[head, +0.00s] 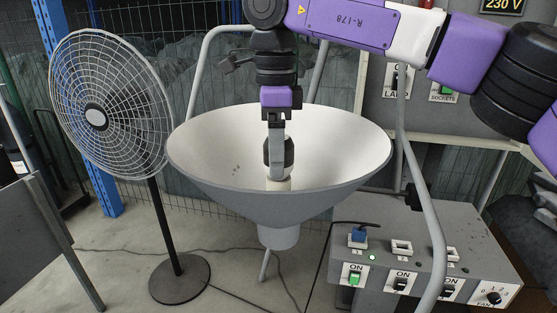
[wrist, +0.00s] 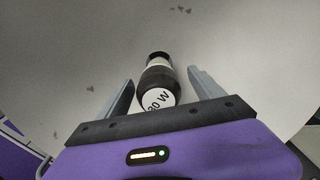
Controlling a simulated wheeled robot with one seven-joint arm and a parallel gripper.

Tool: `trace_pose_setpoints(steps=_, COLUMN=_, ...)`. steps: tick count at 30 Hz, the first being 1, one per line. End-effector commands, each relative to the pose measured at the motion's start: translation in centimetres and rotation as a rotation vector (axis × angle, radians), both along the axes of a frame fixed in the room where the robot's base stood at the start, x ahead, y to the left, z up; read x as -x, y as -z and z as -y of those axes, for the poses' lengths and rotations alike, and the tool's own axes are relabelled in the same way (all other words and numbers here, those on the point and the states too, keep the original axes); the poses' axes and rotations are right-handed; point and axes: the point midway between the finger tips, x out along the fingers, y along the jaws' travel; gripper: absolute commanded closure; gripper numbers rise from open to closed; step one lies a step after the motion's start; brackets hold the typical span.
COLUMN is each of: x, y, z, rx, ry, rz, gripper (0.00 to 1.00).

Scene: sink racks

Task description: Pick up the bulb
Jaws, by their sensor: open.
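The bulb (wrist: 157,82) is black with white bands and a white end marked "30 W" facing the wrist camera. In the head view, its dark body (head: 289,152) shows beside my gripper's near finger, inside the large grey bowl-shaped reflector (head: 215,165). My gripper (head: 277,172) points down into the bowl. In the wrist view, its two grey fingers (wrist: 160,80) stand open on either side of the bulb, with gaps visible on both sides. A pale piece shows under the fingers; I cannot tell whether it is a socket or part of the bulb.
A standing fan (head: 97,117) is at left of the bowl. A grey control box (head: 400,250) with switches and sockets is at lower right. Grey tubes (head: 436,245) of the stand rise beside the bowl. A wire mesh fence is behind.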

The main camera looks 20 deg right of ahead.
Motion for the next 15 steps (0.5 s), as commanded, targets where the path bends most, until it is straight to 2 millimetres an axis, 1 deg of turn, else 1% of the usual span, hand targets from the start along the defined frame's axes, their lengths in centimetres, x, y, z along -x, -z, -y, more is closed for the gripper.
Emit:
trace_pose_setpoints(steps=6, x=0.5, y=3.0, z=0.3, rx=-0.002, ry=-0.002, rz=-0.002, gripper=0.23)
trace_pose_setpoints(steps=9, x=0.5, y=4.1, z=0.2, rx=-0.001, ry=-0.003, rz=-0.002, gripper=0.23)
trace_pose_setpoints(steps=12, x=0.5, y=4.7, z=0.2, rx=-0.002, ry=-0.003, rz=0.0, gripper=0.23)
trace_pose_setpoints(steps=15, x=0.5, y=4.8, z=0.2, rx=-0.002, ry=-0.003, rz=0.001, gripper=0.23)
